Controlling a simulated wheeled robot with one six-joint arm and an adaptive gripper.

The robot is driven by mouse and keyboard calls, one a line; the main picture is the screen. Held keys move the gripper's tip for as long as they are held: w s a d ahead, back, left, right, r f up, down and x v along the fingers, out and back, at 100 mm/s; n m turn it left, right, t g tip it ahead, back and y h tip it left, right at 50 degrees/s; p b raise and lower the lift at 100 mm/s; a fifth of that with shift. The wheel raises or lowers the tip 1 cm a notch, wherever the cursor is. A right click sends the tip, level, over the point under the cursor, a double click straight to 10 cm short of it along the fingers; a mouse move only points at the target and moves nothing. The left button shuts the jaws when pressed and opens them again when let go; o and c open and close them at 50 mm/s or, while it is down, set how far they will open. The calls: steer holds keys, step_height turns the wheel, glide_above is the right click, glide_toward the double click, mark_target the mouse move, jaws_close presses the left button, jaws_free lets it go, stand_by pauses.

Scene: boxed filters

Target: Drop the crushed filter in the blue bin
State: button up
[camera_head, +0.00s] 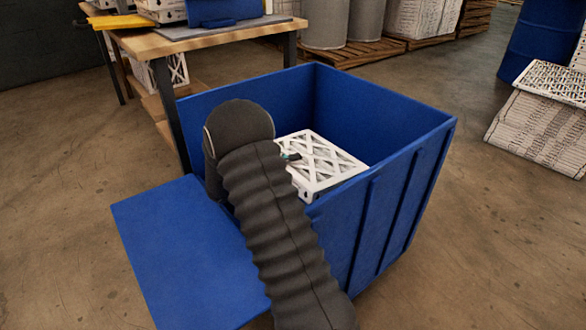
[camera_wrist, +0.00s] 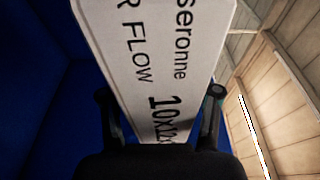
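The blue bin (camera_head: 385,118) stands open in the middle of the head view, with a blue flap (camera_head: 185,255) hanging out on its near left side. A white filter with a lattice face (camera_head: 322,160) is inside the bin's outline, near its front wall. In the wrist view the filter (camera_wrist: 160,50) shows a printed side with "FLOW" and "10x12" between my two fingers. My gripper (camera_wrist: 160,115) appears shut on this filter. In the head view my dark arm reaches over the bin's front wall and hides part of the filter. I cannot make out crush damage.
A wooden workbench (camera_head: 215,37) with white filters and a blue item stands behind the bin at left. Grey drums (camera_head: 325,22) and pallets (camera_head: 352,53) are behind. A filter carton (camera_head: 540,130) and a blue drum (camera_head: 540,42) stand at right.

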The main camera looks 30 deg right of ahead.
steer(key=shift+o, duration=0.2)
steer(key=w+a, duration=0.1)
steer(key=a, duration=1.1)
steer(key=shift+w, duration=0.1)
